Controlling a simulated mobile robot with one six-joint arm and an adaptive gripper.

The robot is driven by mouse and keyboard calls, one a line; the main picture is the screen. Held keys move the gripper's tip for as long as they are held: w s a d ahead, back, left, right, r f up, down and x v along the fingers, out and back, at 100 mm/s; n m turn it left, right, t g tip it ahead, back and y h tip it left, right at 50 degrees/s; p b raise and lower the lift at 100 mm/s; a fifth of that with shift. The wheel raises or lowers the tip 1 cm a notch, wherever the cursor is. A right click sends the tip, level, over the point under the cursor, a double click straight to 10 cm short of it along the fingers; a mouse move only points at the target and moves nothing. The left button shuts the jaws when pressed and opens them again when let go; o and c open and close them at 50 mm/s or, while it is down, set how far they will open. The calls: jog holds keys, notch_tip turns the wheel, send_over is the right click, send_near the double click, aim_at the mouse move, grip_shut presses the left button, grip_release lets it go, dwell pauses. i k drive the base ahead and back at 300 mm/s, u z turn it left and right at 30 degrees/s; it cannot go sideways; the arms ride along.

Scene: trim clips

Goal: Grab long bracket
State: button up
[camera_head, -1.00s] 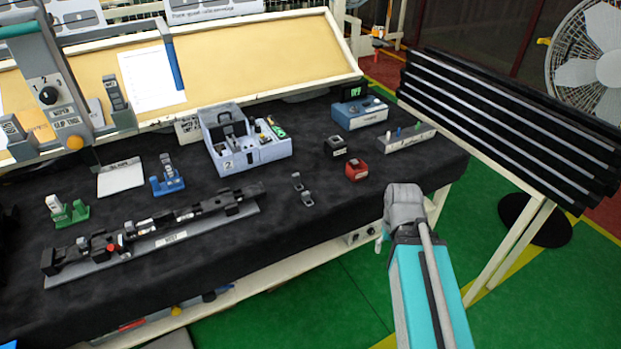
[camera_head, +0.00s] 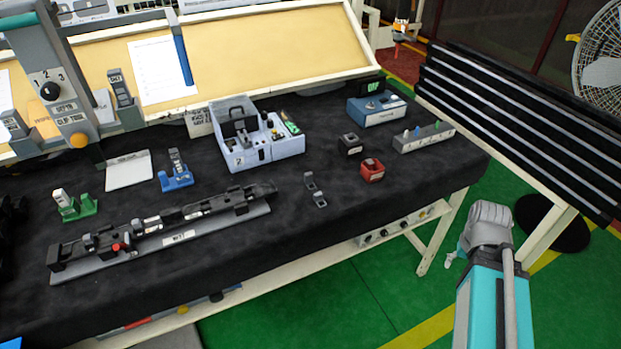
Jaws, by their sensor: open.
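Two small grey metal brackets lie on the black table cover near its front edge, one farther back (camera_head: 309,181) and one nearer (camera_head: 319,200). I cannot tell from their size which one is the long bracket. My gripper (camera_head: 453,258) is open, at the lower right beyond the table's front edge, well apart from the brackets. It is mostly hidden behind my grey wrist and nothing shows in it.
A long black clip assembly on a grey rail (camera_head: 200,228) lies left of the brackets. Black slats (camera_head: 510,120) slope at the right. Green floor is clear around my arm.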

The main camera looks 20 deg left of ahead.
aim_at(309, 177)
jog(key=u, duration=0.05)
jog(key=k, duration=1.05)
jog(key=u, duration=0.45)
jog(key=i, duration=1)
jog(key=z, duration=0.05)
